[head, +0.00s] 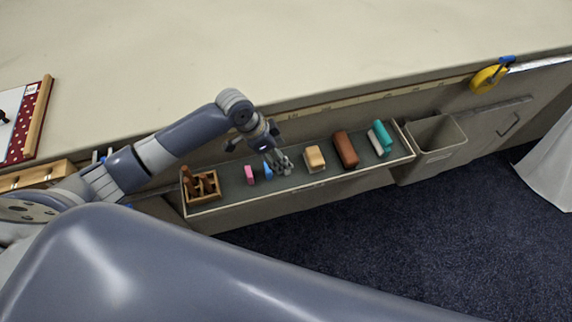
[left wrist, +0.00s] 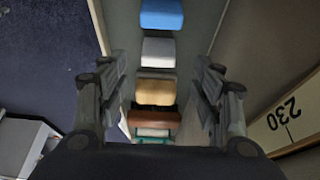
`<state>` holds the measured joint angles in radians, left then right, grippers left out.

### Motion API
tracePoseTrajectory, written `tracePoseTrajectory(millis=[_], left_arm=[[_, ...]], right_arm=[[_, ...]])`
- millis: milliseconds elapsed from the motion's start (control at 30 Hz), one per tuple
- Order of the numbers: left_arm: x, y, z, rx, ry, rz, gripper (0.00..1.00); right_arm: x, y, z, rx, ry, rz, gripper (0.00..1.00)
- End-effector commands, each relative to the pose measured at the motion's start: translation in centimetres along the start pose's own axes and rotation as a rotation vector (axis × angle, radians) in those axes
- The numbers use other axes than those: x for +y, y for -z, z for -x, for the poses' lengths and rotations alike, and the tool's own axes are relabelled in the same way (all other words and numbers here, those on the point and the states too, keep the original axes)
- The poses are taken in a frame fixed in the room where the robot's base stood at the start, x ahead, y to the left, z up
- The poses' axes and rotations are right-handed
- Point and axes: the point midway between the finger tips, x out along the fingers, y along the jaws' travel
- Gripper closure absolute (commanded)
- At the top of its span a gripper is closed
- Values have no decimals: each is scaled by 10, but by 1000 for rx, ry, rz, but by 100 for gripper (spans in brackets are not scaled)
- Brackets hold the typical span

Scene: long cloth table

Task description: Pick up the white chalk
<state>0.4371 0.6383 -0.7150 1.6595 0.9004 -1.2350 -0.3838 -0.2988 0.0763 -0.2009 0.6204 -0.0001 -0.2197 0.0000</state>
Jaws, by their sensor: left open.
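The white chalk (left wrist: 158,52) lies on the dark tray between a blue piece (left wrist: 161,14) and a tan block (left wrist: 156,90). In the left wrist view it is in the gap between the open fingers of my left gripper (left wrist: 162,64), with space on both sides. In the head view my left gripper (head: 279,160) is low over the tray, between the blue piece (head: 267,170) and the tan block (head: 315,158), and hides most of the chalk. I cannot tell its exact height above the chalk. My right gripper is not in view.
The tray (head: 232,205) hangs along the table edge (head: 330,97). It also holds a brown rack (head: 201,186), a pink piece (head: 249,174), a brown block (head: 345,149) and a teal-and-white block (head: 381,138). A grey bin (head: 436,147) adjoins its right end.

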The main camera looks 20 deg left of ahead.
Motion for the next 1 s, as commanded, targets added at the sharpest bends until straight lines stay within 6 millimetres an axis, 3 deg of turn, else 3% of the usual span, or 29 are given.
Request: tracePoseTrajectory(millis=[233, 500, 833, 867, 1000], left_arm=[[2, 0, -19, -1, -1, 2, 40], [3, -2, -55, -1, 1, 1, 40], [3, -2, -62, -1, 2, -1, 40], [3, -2, -62, -1, 2, -1, 42], [2, -2, -62, -1, 2, -1, 74]], right_arm=[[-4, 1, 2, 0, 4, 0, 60], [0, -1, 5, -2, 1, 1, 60], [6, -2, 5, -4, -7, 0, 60], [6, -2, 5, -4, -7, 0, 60], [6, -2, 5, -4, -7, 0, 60]])
